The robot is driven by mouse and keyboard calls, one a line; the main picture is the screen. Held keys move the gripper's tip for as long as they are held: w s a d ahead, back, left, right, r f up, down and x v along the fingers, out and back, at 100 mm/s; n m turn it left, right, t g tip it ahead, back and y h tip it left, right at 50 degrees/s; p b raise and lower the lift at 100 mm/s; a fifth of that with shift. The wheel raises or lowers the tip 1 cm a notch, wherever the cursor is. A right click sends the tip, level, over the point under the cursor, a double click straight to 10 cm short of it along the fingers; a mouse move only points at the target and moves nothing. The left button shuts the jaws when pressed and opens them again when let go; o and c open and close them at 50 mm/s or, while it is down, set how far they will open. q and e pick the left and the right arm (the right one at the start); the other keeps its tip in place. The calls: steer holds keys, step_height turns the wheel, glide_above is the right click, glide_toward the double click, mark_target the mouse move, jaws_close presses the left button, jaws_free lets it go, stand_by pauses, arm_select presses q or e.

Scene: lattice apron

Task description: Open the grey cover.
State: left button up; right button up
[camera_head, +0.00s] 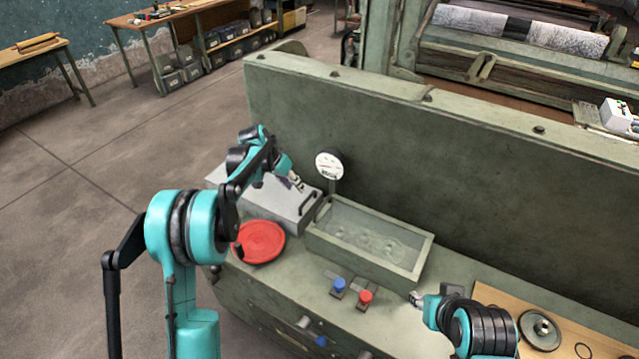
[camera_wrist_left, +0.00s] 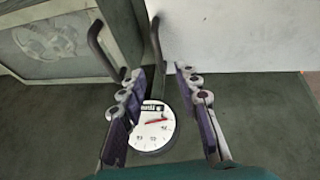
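The grey cover (camera_head: 262,197) is a flat pale panel on the green bench, left of a glass-topped box, and looks closed. A dark bar handle (camera_head: 309,201) stands at its right edge. My left gripper (camera_head: 298,185) is above the cover, near the handle. In the left wrist view, the left gripper's fingers (camera_wrist_left: 162,112) are apart with nothing held between them. The pale cover (camera_wrist_left: 235,35) fills the upper right there, with dark bars (camera_wrist_left: 156,42) at its edge, beyond the fingertips. My right gripper (camera_head: 416,298) is low over the bench, far from the cover; its fingers are too small to read.
A round white gauge (camera_head: 329,166) stands behind the handle, close to my left gripper. The glass-topped box (camera_head: 370,238) is right of the cover. A red disc (camera_head: 260,241) lies in front. Blue (camera_head: 339,285) and red (camera_head: 365,297) knobs stand nearby. A tall green panel (camera_head: 420,150) blocks the back.

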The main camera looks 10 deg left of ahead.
arm_select(q)
steer(key=x, duration=0.3)
steer(key=b+x, duration=0.1)
steer(key=x, duration=0.4)
steer(key=shift+w+d+f, duration=0.2)
steer(key=shift+w+d, duration=0.15)
steer(key=shift+w, duration=0.05)
steer(key=shift+c, duration=0.2)
jaws_close()
